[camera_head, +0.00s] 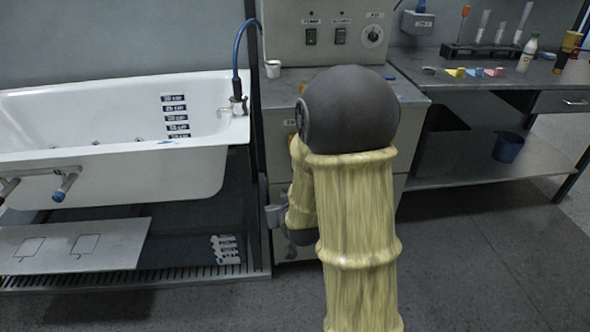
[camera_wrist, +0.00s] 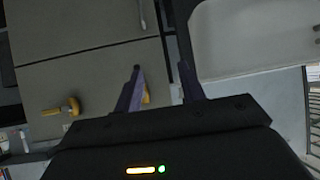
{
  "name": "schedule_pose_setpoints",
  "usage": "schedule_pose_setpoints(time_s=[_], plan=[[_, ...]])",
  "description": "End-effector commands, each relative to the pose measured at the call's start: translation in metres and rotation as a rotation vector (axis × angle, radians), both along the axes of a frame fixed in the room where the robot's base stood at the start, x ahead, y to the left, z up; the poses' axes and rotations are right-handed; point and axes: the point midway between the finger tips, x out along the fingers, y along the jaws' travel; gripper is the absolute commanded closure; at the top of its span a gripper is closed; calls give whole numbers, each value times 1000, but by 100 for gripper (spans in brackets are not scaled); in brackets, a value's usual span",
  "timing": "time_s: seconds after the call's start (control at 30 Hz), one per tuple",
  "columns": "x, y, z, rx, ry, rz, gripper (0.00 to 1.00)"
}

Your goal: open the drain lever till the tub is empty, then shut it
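The white tub (camera_head: 190,178) stands at the left in the head view, with a scale of dark labels (camera_head: 176,118) on its inner wall. Its water level is not clear to me. A pipe with a blue end (camera_head: 62,190) sticks out at its front left. A yellow-handled part (camera_wrist: 65,108) sits on a cabinet face in the wrist view; I cannot tell whether it is the drain lever. My gripper (camera_wrist: 162,78) is open and empty, its two fingers apart. In the head view my gripper (camera_head: 274,213) is low beside the cabinet, partly hidden by my arm.
A grey cabinet (camera_head: 415,115) with switches and a dial stands behind my arm. A blue hose (camera_head: 237,50) rises by the tub's right end. A grey board (camera_head: 75,245) lies under the tub. A bench (camera_head: 490,75) with tubes and bottles is at the right. Floor at the lower right is clear.

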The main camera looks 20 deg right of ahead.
Motion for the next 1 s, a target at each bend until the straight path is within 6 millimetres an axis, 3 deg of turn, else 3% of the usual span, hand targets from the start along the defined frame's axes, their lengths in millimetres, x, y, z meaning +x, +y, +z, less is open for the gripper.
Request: schedule_pose_setpoints(time_s=[0.03,0.2,0.5,1.0], plan=[[8,-7,-14,-8,-52,-14,60],[29,-31,-25,-46,-259,-60,60],[37,-65,-30,-115,-547,-135,60],[37,-71,-25,-125,-581,-144,60]])
